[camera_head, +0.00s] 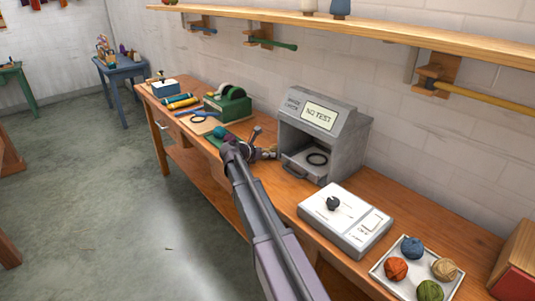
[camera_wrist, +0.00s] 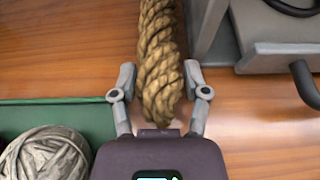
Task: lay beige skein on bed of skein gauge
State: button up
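The beige skein (camera_wrist: 158,55) is a thick twisted hank. In the wrist view it runs from near my palm up past the top edge. In the head view my gripper (camera_head: 264,144) is over the bench just left of a grey box gauge (camera_head: 350,128), with only a little of the skein showing. The gauge has a "NO TEST" sign and an open front. A dark ring (camera_head: 317,159) lies on its low bed (camera_head: 300,166).
A white box with a black knob (camera_head: 359,224) and a white tray (camera_head: 391,283) of several yarn balls stand right of the gauge. A green winder (camera_head: 235,106) and tools are to the left. A grey ball (camera_wrist: 45,155) sits by a green edge (camera_wrist: 60,112).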

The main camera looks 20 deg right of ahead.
jog(key=o, duration=0.4)
jog(key=shift+r, duration=0.1)
jog(key=shift+s+a+r+p, duration=0.2)
jog(key=shift+a+r+p, duration=0.15)
jog(key=shift+a, duration=0.2)
jog(key=p+v, duration=0.4)
jog(key=v, duration=0.6)
jog(key=shift+s+a, duration=0.1)
jog(key=shift+a, duration=0.25)
